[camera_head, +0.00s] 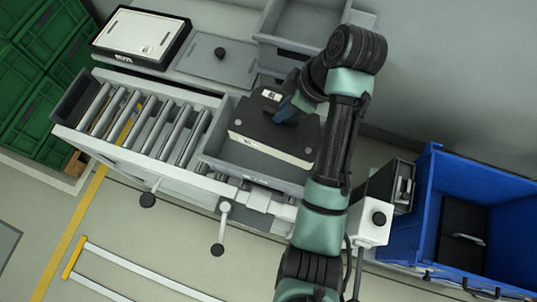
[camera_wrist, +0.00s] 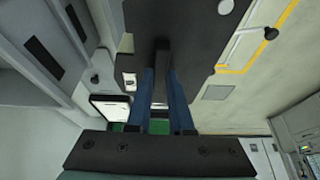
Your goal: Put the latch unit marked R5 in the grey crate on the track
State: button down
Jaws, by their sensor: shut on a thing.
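A dark, flat latch unit (camera_head: 262,128) with a pale front edge and a small white label is in my gripper (camera_head: 286,113). The label is too small to read. In the wrist view, my gripper's blue fingers (camera_wrist: 163,100) are closed on the black handle (camera_wrist: 162,58) of the dark unit (camera_wrist: 205,30). The unit is over or within the grey crate (camera_head: 212,152) on the roller track (camera_head: 152,127), covering most of its opening. The crate's left and front walls show. I cannot tell whether the unit touches the crate floor.
A blue bin (camera_head: 402,222) at the right holds a dark unit with a handle (camera_head: 462,236). Grey crates (camera_head: 300,22) stand behind the track. A white-topped case (camera_head: 140,34) and a grey plate with a knob (camera_head: 218,58) lie behind left. Green crates (camera_head: 50,45) are far left.

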jog(key=shift+w+d+r+n, duration=0.1)
jog(key=shift+r+n, duration=0.1)
jog(key=shift+n, duration=0.2)
jog(key=shift+f+b, duration=0.25)
jog(key=shift+b, duration=0.15)
notch_tip(320, 180, down, 17)
jog(key=b, duration=0.4)
jog(key=shift+f, duration=0.1)
jog(key=shift+f+b, duration=0.45)
jog(key=shift+f, duration=0.2)
jog(key=c, duration=0.8)
grip_release()
